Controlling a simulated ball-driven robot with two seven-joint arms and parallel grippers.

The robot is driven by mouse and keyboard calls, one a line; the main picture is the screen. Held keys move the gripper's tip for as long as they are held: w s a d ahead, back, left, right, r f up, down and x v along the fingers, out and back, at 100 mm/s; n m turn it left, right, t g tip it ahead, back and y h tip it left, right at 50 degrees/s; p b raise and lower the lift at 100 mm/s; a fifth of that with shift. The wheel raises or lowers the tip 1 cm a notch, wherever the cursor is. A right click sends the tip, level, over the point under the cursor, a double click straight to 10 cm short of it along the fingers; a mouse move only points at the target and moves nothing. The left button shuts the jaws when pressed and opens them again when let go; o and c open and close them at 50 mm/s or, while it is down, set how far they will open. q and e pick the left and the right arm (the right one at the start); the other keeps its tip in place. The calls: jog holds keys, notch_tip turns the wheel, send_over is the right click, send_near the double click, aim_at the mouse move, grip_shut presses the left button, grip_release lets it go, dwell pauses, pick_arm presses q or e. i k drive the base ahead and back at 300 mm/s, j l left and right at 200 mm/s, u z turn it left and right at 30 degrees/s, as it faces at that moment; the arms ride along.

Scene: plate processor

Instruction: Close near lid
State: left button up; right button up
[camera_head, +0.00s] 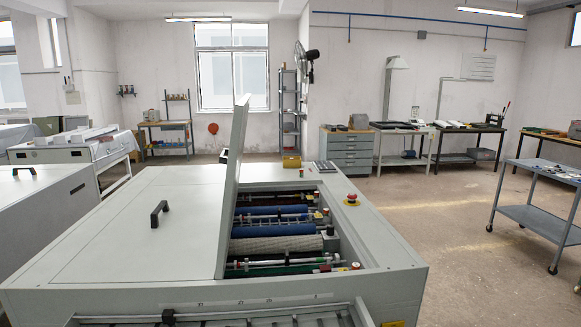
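The near lid (234,190) of the plate processor (385,248) stands raised, close to upright, hinged along the left side of an opening in the machine's top. Several blue and dark rollers (272,228) show in the opening to its right. Another lid panel (125,222) with a black handle (159,213) lies flat to the left of the raised lid. No handle shows on the raised lid from this side. Neither of my grippers is in view.
A red emergency button (352,198) sits on the machine's right top surface. A metal tray (215,315) juts out at the front edge. A grey cart (540,215) stands at the right. The floor between it and the machine is clear.

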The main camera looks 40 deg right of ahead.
aim_at(234, 161)
jog(key=i+j+z, duration=0.2)
jog(key=j+z, duration=0.15)
jog(key=i+j+z, duration=0.1)
jog(key=j+z, duration=0.3)
jog(key=i+j+z, duration=0.1)
jog(key=j+z, duration=0.65)
jog(key=i+l+z, duration=0.2)
jog(key=l, duration=0.15)
jog(key=l+z, duration=0.2)
jog(key=i+l, duration=0.05)
jog(key=l, duration=0.05)
